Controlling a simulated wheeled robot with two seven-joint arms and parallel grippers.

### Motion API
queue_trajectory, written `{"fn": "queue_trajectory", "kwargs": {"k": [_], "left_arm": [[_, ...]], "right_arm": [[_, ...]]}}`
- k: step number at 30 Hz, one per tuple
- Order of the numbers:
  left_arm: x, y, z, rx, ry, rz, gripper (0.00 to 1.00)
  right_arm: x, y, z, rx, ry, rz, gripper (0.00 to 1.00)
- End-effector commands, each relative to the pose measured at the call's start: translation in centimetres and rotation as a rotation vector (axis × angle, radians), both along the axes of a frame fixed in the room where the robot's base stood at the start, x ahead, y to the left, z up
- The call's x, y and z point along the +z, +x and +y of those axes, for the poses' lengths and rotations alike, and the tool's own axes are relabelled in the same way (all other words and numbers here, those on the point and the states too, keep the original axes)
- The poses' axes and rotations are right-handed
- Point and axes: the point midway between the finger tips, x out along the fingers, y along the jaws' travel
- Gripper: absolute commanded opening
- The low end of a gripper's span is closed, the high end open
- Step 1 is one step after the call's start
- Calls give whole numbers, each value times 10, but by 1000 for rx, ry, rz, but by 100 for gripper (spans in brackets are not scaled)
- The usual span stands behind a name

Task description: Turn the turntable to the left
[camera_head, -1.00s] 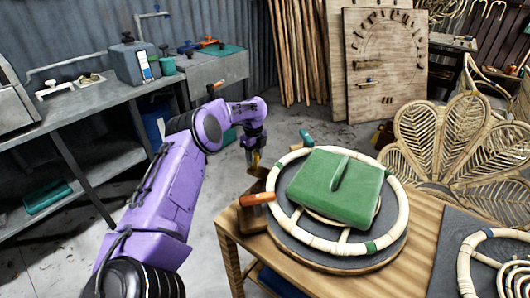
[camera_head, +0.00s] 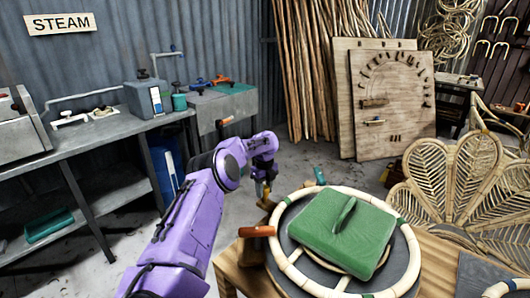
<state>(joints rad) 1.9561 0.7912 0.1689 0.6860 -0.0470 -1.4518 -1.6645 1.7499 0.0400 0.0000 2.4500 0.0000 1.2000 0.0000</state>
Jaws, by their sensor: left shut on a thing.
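The turntable (camera_head: 278,268) is a dark round disc on a wooden table in the lower right. A pale rattan ring (camera_head: 292,272) and a green cushion (camera_head: 340,240) with a raised strap lie on it. An orange-brown wooden handle (camera_head: 257,231) sticks out at its left side, and a green handle (camera_head: 320,175) shows behind its far edge. My left gripper (camera_head: 265,194) points down at the far-left rim. It is shut on a small wooden piece there, apparently a turntable handle, mostly hidden by the fingers. My right gripper is out of view.
A woven rattan chair back (camera_head: 465,185) stands close on the right. A grey workbench (camera_head: 90,150) with tools runs along the left wall. Wooden boards (camera_head: 392,110) and rattan poles (camera_head: 310,75) lean at the back. The floor behind the turntable is mostly clear.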

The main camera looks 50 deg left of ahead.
Motion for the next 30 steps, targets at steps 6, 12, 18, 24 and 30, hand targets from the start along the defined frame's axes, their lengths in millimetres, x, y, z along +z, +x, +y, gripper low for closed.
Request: {"fn": "queue_trajectory", "kwargs": {"k": [6,12,18,24,30], "left_arm": [[4,4,0,1,2,-14,66],[4,1,2,4,2,-11,66],[30,1,3,6,2,-16,66],[78,3,2,5,3,-14,66],[105,4,1,3,2,-11,66]], "right_arm": [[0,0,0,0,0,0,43],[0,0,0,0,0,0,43],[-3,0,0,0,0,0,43],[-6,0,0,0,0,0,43],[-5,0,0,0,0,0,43]]}}
